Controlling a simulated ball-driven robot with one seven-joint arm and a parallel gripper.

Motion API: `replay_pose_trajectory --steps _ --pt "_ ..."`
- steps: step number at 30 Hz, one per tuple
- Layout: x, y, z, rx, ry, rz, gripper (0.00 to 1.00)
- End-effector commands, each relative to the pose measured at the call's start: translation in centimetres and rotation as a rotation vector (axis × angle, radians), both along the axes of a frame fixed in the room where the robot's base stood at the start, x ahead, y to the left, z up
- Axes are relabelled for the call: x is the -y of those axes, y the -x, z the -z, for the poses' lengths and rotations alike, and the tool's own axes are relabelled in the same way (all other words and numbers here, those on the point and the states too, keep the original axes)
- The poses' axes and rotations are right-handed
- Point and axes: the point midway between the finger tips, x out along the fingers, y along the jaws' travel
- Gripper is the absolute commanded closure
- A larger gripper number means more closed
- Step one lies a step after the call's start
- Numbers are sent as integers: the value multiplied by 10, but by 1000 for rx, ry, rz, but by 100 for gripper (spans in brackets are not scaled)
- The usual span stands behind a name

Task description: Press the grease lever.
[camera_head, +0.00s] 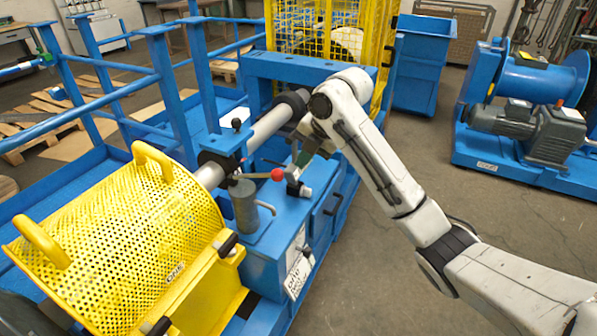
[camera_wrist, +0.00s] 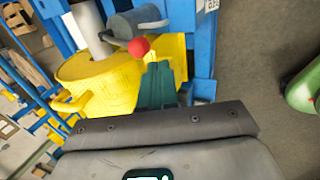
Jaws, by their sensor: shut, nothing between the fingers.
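The grease lever is a thin rod ending in a red ball knob (camera_head: 277,174), sticking out to the right from the top of a grey grease pump cylinder (camera_head: 245,206) on the blue machine frame. In the wrist view the red knob (camera_wrist: 138,46) sits just beyond and slightly left of my fingertips, with the grey cylinder (camera_wrist: 135,23) behind it. My gripper (camera_head: 302,162) is just right of and a little above the knob in the head view. Its green fingers (camera_wrist: 158,68) are shut with nothing between them. I cannot tell whether they touch the knob.
A yellow perforated guard (camera_head: 130,250) lies left of the pump. A grey shaft (camera_head: 268,128) runs behind the lever. A yellow mesh cage (camera_head: 318,35) stands at the back. Open floor (camera_head: 430,190) lies to the right, before a blue winch (camera_head: 530,90).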

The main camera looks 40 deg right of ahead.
Motion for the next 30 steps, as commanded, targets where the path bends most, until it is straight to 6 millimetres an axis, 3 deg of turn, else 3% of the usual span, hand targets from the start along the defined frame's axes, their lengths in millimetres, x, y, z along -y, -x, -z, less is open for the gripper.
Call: replay_pose_trajectory --steps 3,9,30 --pt "2 5 -15 2 1 -1 100" --pt "3 10 -25 0 1 0 100" --pt "4 10 -26 0 0 -1 100"
